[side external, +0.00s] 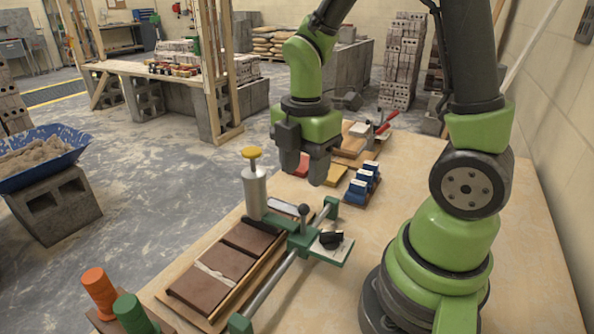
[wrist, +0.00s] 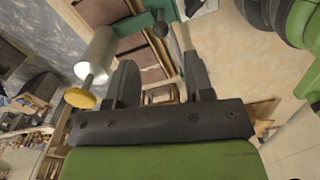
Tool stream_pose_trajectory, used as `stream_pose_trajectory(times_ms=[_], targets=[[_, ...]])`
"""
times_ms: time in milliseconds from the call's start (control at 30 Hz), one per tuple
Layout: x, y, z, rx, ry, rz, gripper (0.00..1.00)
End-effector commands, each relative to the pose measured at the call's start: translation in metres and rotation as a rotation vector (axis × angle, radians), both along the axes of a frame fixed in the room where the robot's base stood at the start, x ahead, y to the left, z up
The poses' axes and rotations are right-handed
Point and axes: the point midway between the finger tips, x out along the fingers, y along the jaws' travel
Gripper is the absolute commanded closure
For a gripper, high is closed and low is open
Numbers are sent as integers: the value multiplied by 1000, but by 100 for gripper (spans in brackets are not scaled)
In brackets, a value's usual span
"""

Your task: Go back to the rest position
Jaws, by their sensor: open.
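My gripper (side external: 304,168) hangs fingers-down over the wooden table in the side external view, behind the green clamp rig.
The green clamp rig (side external: 305,240) with rails stands beside brown slabs (side external: 212,275). A holder of blue-and-white blocks (side external: 362,183) is right of the gripper. Orange (side external: 98,290) and green (side external: 133,315) cylinders stand at the front left. The table's right side (side external: 535,260) is clear.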

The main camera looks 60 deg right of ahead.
Motion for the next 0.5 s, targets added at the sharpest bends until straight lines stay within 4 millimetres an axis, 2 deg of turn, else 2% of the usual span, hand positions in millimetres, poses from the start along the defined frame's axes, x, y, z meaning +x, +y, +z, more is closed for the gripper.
stream_pose_trajectory(times_ms=[67, 167, 300, 500], targets=[[0, 2, 7, 2, -25, -56, 52], [-3, 9, 27, 20, -93, -233, 52], [-16, 24, 66, 115, -230, -634, 52], [-46, 45, 109, 380, -340, -1210, 52]])
